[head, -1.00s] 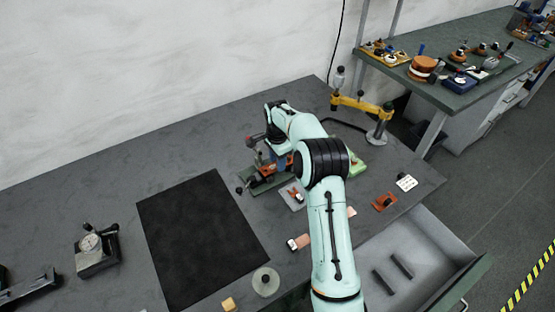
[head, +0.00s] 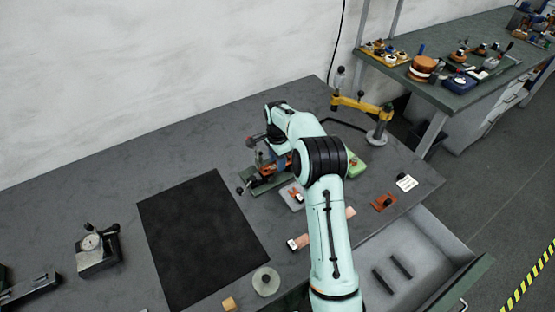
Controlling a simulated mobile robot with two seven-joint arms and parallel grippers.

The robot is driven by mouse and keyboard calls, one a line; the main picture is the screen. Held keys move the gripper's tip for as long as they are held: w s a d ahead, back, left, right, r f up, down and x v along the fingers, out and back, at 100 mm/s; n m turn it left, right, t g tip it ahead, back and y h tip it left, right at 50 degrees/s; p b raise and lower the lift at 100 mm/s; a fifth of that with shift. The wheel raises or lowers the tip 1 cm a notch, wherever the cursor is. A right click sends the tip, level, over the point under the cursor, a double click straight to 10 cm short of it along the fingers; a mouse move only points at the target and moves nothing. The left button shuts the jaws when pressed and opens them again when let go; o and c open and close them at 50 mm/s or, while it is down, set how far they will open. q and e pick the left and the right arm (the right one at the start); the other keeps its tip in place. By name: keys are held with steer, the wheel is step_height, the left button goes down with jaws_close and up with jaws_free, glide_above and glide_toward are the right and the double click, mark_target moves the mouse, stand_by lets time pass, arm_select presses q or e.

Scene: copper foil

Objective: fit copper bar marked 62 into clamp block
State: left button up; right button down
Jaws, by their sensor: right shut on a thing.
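My right arm comes in from the bottom and bends over the table, with its hand pointing down. My right gripper (head: 271,151) is at the clamp block (head: 268,179), a dark green base with blue and orange-brown parts. The gripper is shut on a copper-coloured piece (head: 284,162), taken to be the copper bar. It is small and partly covered, so I cannot read a mark or tell whether it sits in the block or just above it. My left gripper is not in view.
A pinkish bar with a white label (head: 299,243) lies partly behind my arm. A grey plate (head: 292,197), an orange-red piece (head: 384,202) and a white card (head: 406,182) lie nearby. A black mat (head: 203,238) is at left. An open drawer (head: 420,255) is at front right.

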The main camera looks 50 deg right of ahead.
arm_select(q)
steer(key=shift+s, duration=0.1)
arm_select(e)
steer(key=shift+f, duration=0.5)
stand_by(0.8)
steer(key=c, duration=0.9)
jaws_free()
steer(key=shift+c, duration=0.2)
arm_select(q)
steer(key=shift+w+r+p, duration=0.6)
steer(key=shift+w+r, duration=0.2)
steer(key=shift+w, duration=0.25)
arm_select(e)
steer(key=shift+r, duration=1.5)
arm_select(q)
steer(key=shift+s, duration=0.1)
arm_select(e)
steer(key=o, duration=0.6)
steer(key=shift+c, duration=0.2)
steer(key=shift+r, duration=0.1)
